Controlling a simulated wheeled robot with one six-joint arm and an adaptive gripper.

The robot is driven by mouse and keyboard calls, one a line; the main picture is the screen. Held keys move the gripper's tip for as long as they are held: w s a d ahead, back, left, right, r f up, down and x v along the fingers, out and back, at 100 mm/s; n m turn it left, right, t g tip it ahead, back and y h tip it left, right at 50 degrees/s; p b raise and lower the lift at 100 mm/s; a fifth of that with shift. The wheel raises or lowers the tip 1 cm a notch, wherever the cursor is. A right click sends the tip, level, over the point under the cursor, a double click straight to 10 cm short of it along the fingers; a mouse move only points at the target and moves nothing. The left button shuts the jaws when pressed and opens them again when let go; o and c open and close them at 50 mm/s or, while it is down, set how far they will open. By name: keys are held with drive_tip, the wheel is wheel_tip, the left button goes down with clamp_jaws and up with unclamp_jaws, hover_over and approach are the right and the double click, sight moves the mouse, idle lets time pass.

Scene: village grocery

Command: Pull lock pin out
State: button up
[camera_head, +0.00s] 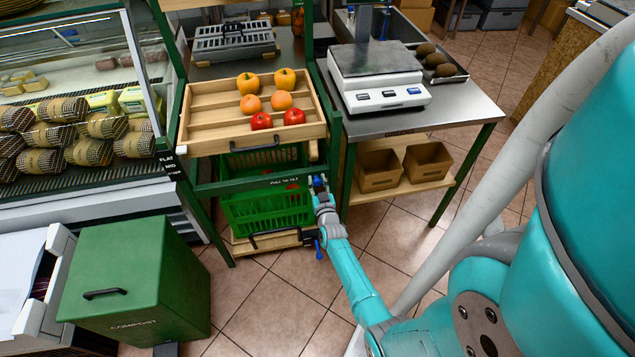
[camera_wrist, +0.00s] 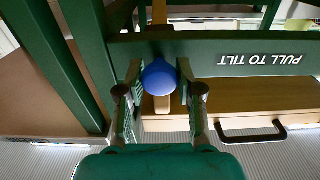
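The lock pin's round blue knob (camera_wrist: 159,78) sits at the middle of the wrist view, in front of the green rack frame. My gripper (camera_wrist: 160,86) has one finger on each side of it, and the fingers appear to touch its sides. In the head view my gripper (camera_head: 319,186) reaches the rack's right front post, with a bit of blue at its tips. The pin's shaft is hidden behind the knob. A green bar (camera_wrist: 215,55) marked "PULL TO TILT" runs to the right of the knob.
A wooden tray (camera_head: 200,118) with peppers, oranges and tomatoes sits above, and a green crate (camera_head: 262,213) below. A scale table (camera_head: 455,112) stands to the right, a green compost bin (camera_head: 150,265) to the left. The tiled floor (camera_head: 275,310) in front is clear.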

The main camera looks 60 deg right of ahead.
sight(318, 183)
clamp_jaws()
drive_tip(key=shift+a, duration=0.1)
drive_tip(key=shift+v, duration=1.65)
drive_tip(key=o, duration=0.7)
unclamp_jaws()
drive_tip(key=shift+s, duration=0.1)
drive_tip(key=v, duration=1.2)
